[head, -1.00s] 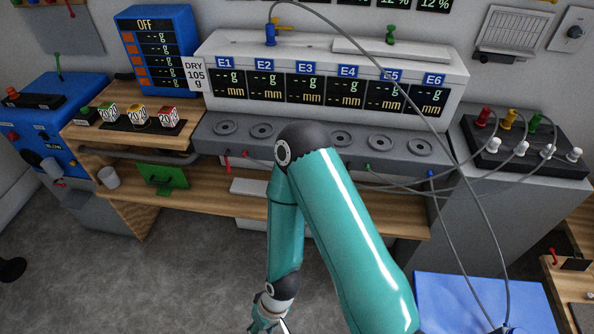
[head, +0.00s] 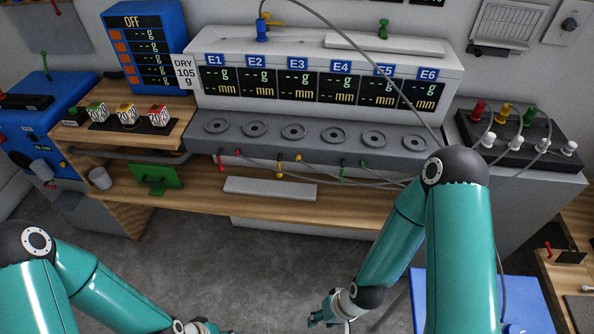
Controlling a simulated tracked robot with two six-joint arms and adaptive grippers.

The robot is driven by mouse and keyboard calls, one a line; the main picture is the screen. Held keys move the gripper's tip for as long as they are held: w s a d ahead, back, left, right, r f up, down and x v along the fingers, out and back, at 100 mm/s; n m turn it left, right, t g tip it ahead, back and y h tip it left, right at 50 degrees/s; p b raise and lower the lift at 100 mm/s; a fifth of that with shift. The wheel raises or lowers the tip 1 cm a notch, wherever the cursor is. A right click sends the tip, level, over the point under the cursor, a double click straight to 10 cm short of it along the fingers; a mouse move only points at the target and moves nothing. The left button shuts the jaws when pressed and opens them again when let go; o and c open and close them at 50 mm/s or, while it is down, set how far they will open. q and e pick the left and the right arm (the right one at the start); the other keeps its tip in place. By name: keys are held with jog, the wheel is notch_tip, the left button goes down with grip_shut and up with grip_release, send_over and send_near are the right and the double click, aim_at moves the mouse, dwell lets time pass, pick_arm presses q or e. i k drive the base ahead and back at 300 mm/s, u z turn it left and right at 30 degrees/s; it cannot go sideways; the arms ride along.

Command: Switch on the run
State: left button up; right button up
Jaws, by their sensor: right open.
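No switch in view is marked as the run switch. A blue panel (head: 146,22) at the back left reads OFF, above several rows of dashes in grams. The white display unit (head: 320,44), labelled E1 to E6, shows only dashes. A grey bench strip (head: 355,137) with round sockets runs below it. My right gripper (head: 325,314) is open and empty, low over the grey floor and in front of the bench. My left gripper (head: 212,328) is cut off by the bottom edge, so its jaws cannot be read.
A blue machine (head: 35,118) with a BLOW label stands at the left. A green bracket (head: 155,177) and white cup (head: 100,178) stand below. A black terminal block (head: 515,140) with cables is at the right.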

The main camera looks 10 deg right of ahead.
aim_at(32, 139)
jog(key=z, duration=0.05)
jog(key=k, duration=0.85)
jog(key=z, duration=0.4)
jog(key=i, duration=0.8)
jog(key=u, duration=1.55)
